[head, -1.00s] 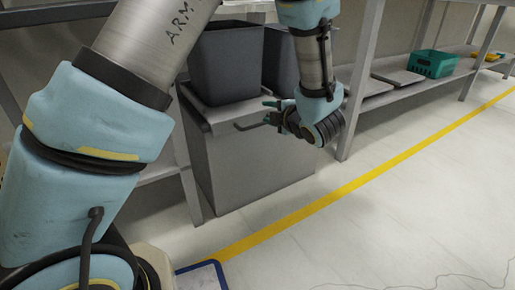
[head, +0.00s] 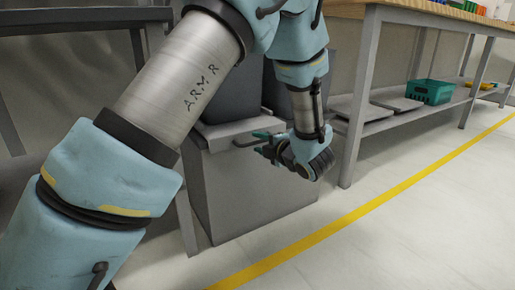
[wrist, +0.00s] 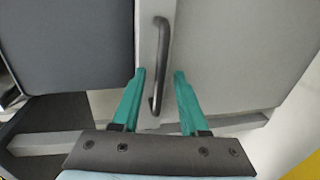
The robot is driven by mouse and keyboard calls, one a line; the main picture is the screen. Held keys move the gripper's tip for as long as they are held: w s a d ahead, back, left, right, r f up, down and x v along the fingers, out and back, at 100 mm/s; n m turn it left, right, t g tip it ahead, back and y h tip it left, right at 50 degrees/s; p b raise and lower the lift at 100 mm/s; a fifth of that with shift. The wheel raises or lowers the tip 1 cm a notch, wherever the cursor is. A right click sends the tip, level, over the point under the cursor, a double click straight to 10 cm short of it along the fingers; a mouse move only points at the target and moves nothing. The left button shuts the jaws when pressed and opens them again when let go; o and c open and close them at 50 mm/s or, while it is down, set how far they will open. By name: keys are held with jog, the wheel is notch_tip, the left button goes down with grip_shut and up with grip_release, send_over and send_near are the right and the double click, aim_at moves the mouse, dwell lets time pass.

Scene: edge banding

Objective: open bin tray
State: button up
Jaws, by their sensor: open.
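The bin tray (head: 222,129) is a light grey pull-out top on a grey cabinet (head: 250,195), with dark bins on it. Its dark bar handle (head: 243,143) sticks out at the front; in the wrist view the handle (wrist: 162,40) runs upright in the picture. My gripper (head: 261,143) is at the handle, with green fingers. In the wrist view my gripper (wrist: 158,75) is open, one fingertip on each side of the handle's lower part. I see a gap on both sides. My arm hides part of the bins.
A dark bin (head: 230,95) stands on the tray, with another behind my arm. A table leg (head: 357,100) stands to the right of the cabinet. A low shelf there holds a green crate (head: 430,92). The floor in front is clear, crossed by a yellow line (head: 350,215).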

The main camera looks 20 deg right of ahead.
jog(key=shift+w+a+f, duration=0.1)
jog(key=shift+w, duration=0.5)
grip_shut()
dwell(1.1)
